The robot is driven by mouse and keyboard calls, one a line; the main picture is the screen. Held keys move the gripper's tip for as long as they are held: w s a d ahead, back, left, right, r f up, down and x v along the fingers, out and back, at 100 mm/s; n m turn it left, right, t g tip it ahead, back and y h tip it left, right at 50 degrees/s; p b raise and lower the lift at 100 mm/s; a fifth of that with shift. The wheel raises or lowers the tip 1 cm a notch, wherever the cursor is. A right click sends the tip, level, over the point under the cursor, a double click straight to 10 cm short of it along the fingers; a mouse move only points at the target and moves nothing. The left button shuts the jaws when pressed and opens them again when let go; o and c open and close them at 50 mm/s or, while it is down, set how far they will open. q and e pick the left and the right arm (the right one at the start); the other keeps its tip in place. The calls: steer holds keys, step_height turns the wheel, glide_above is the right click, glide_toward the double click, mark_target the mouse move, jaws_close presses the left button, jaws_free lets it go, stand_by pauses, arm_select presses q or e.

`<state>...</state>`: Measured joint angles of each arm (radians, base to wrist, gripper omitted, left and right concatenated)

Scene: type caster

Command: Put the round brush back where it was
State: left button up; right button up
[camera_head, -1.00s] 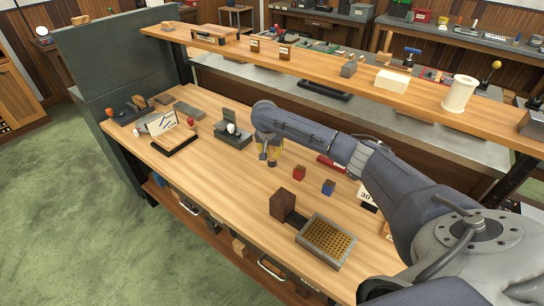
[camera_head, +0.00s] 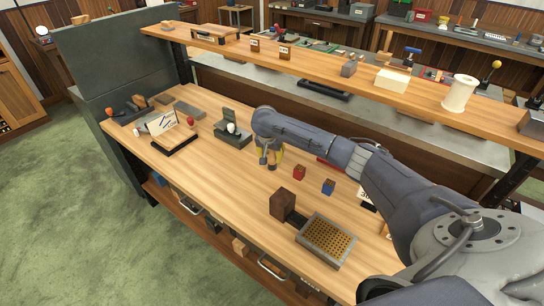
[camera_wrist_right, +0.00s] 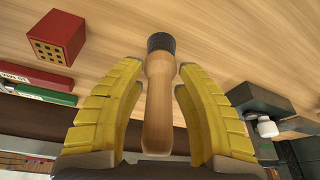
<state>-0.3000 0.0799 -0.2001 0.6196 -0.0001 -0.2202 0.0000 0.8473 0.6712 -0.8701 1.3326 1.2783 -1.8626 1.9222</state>
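The round brush (camera_wrist_right: 158,105) has a light wooden handle and a short dark head. In the right wrist view it lies between the yellow fingers of my right gripper (camera_wrist_right: 160,72), with a narrow gap on each side, so the gripper is open around it. In the head view my right gripper (camera_head: 271,155) is low over the middle of the bench. The brush (camera_head: 272,165) appears upright there, dark end down at the bench top. My left gripper is not in view.
A red block (camera_head: 299,172) and a blue block (camera_head: 328,186) stand to the right. A brown block (camera_head: 282,203) and a perforated tray (camera_head: 327,241) are nearer the front. A grey stand with a white knob (camera_head: 232,135) is to the left. Bare wood lies in front of the gripper.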

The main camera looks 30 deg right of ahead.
steer(key=v, duration=1.2)
steer(key=shift+r, duration=0.2)
stand_by(1.2)
